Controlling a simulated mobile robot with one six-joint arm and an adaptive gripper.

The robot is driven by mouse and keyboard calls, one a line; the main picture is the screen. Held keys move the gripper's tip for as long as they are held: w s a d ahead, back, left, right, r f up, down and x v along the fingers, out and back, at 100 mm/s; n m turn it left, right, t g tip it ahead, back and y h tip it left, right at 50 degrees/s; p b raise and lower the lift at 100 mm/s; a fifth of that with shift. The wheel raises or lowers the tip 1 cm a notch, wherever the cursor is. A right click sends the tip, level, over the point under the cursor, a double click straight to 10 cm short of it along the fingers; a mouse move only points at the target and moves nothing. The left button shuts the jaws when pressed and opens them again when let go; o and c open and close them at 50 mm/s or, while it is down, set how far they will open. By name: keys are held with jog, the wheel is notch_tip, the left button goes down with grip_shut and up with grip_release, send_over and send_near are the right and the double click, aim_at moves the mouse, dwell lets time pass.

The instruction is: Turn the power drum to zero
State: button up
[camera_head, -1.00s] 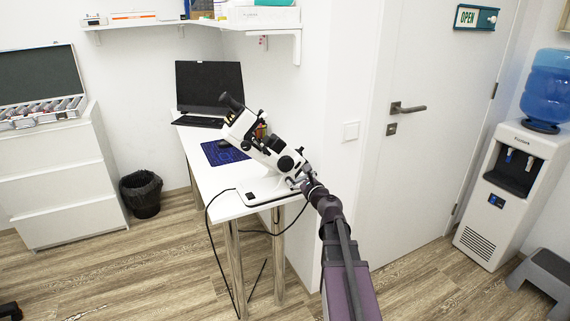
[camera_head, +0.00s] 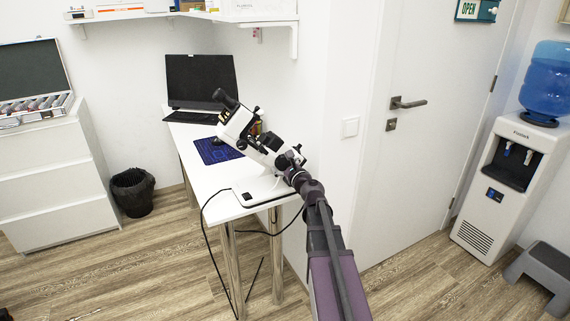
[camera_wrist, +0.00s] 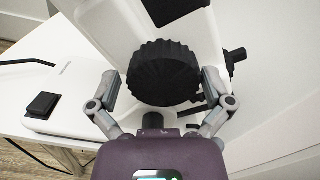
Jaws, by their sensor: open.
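The power drum, a black ribbed knob (camera_wrist: 163,74), sits on the side of the white instrument and fills the middle of the wrist view. The white instrument (camera_head: 233,128) with a black eyepiece stands on the near end of the white table in the head view. My gripper (camera_wrist: 163,82) is open, with one finger on each side of the black knob. I cannot tell whether the fingers touch it. In the head view my gripper is at the instrument's lower right side and its fingers are mostly hidden. No scale marks on the knob can be read.
A black switch (camera_wrist: 43,104) is on the instrument's base. A black cable (camera_head: 211,240) hangs from the table (camera_head: 187,150). A laptop (camera_head: 201,85) and a blue mat (camera_head: 214,151) lie farther back. A wall and a door (camera_head: 425,150) stand to the right.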

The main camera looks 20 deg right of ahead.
jog(key=shift+d, duration=0.15)
jog(key=c, duration=0.9)
jog(key=shift+s, duration=0.1)
jog(key=shift+n, duration=0.3)
jog(key=n, duration=1.3)
